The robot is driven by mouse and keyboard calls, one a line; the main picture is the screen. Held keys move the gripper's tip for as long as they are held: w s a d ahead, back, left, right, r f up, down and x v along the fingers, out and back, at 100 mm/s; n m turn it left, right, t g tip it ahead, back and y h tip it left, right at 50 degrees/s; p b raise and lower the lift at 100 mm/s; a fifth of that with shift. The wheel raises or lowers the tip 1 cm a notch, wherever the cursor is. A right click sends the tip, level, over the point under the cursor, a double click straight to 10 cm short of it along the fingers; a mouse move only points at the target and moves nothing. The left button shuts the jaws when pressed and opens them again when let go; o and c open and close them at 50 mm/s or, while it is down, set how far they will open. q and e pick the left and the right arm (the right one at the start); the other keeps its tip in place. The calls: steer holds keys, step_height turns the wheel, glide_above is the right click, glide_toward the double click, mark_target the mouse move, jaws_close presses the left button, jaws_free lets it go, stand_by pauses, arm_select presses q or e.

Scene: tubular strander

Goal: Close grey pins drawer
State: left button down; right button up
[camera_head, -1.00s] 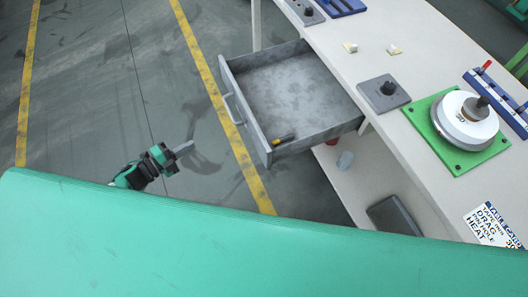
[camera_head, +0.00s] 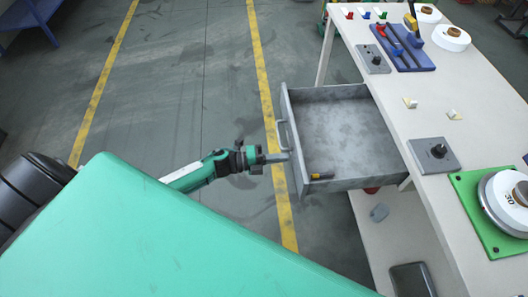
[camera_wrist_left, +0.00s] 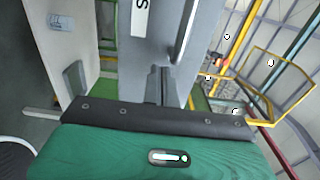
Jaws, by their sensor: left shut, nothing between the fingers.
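The grey drawer (camera_head: 292,150) is pulled out from under the left side of the white table. Its front panel faces left and carries a bar handle (camera_head: 282,134). My right gripper is not in view.
The white table (camera_head: 390,90) holds a grey block with a knob (camera_head: 434,155), a green plate with a round weight (camera_head: 480,215) and a blue tool rack (camera_head: 402,50). A lower shelf (camera_head: 385,235) holds a dark box (camera_head: 411,280). The floor left of the drawer is clear.

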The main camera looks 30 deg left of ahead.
arm_select(q)
steer(key=shift+x, duration=0.75)
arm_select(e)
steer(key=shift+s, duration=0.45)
arm_select(q)
steer(key=shift+w+d, duration=0.1)
steer(key=shift+d, duration=0.05)
